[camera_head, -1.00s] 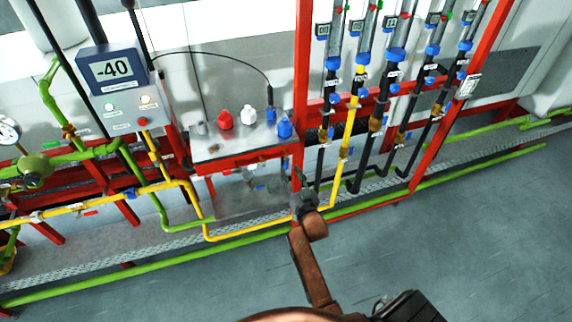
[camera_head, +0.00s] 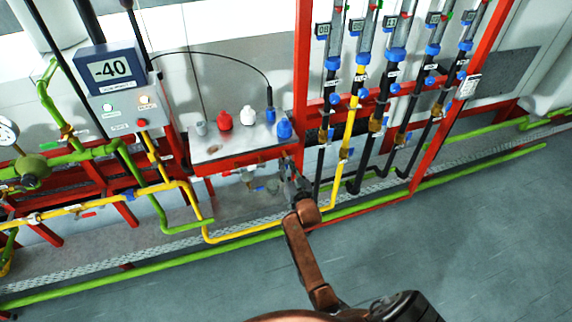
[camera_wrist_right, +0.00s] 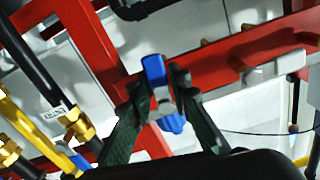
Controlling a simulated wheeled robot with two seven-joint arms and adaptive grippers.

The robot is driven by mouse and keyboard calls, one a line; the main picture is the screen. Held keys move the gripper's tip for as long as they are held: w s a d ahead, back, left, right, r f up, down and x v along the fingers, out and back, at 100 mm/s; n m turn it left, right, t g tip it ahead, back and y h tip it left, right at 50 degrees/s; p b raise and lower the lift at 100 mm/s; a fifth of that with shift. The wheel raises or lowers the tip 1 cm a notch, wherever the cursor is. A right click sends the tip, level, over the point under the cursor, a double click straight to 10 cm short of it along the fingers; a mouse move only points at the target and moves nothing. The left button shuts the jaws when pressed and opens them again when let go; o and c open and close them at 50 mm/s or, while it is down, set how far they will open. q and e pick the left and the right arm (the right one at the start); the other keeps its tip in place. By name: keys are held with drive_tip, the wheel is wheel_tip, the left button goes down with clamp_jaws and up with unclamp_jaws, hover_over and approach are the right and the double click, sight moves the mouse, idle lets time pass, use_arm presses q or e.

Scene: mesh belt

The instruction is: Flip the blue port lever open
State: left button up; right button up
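The fingers look apart; firm contact cannot be made out. In the head view my right gripper (camera_head: 288,168) is at the front right corner of the grey-topped table, by the red post, and hides the lever. My left gripper is not in view.
A yellow pipe (camera_head: 349,125) and black pipes rise to the right. A green pipe (camera_head: 150,268) runs low along the floor. The floor (camera_head: 480,240) at right is clear.

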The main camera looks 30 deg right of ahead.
clamp_jaws()
drive_tip(key=shift+d+r+n+p, duration=0.1)
drive_tip(key=shift+d+n+p, duration=0.05)
drive_tip(key=shift+n+p, duration=0.5)
drive_tip(key=shift+d+n, duration=0.1)
drive_tip(key=shift+n, duration=0.15)
drive_tip(key=o, duration=0.5)
unclamp_jaws()
drive_tip(key=v, duration=1.2)
